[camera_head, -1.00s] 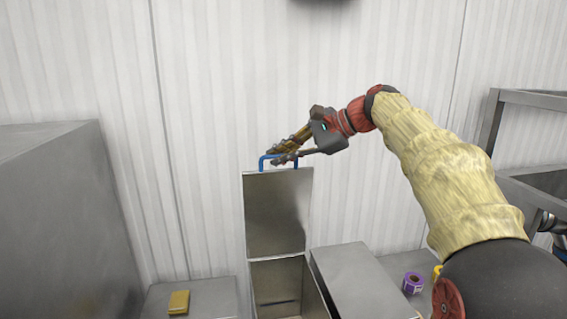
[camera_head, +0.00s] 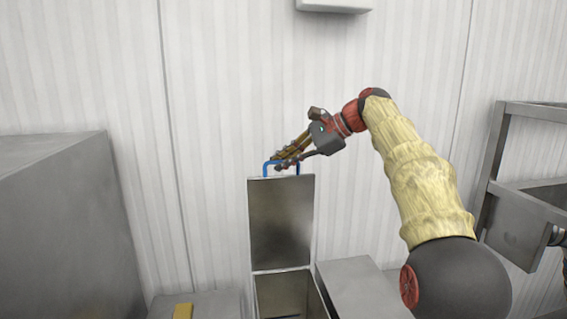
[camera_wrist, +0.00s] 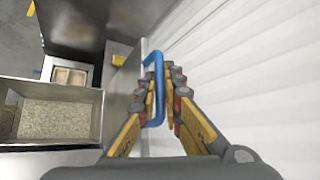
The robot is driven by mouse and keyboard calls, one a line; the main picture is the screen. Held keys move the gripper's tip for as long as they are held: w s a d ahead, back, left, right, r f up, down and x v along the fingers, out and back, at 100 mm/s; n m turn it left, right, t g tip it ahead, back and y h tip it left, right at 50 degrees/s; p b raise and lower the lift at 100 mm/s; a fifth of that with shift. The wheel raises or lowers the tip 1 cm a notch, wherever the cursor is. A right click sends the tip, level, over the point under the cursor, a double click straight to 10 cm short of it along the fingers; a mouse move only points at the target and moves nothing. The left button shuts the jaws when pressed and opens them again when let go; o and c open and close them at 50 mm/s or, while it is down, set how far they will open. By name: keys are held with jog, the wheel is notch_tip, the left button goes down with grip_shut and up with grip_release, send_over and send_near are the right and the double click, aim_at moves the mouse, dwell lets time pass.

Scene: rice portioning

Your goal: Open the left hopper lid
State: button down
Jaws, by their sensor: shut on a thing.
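The left hopper lid (camera_head: 281,222) is a grey metal panel standing upright at the back of its open hopper (camera_head: 290,296). A blue handle (camera_head: 266,168) sits on the lid's top edge. My gripper (camera_head: 280,163) is shut on this handle, reaching it from the right. In the wrist view, my gripper's fingers (camera_wrist: 163,76) lie on both sides of the blue handle (camera_wrist: 158,60), and the open hopper (camera_wrist: 50,83) holds rice (camera_wrist: 58,118). The lid shows edge-on there.
A closed metal lid or box top (camera_head: 358,284) lies to the right of the open hopper. A yellow block (camera_head: 182,311) is on the surface at the left. A large metal cabinet (camera_head: 60,230) stands far left, and a metal rack (camera_head: 520,220) far right. The ribbed wall is close behind.

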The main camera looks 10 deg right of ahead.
jog(key=shift+f, duration=0.3)
jog(key=c, duration=2.1)
grip_release()
jog(key=shift+w, duration=0.2)
jog(key=shift+c, duration=0.2)
jog(key=shift+o, duration=1.1)
jog(key=shift+s+r, duration=0.15)
jog(key=shift+r, duration=0.05)
jog(key=v, duration=1.2)
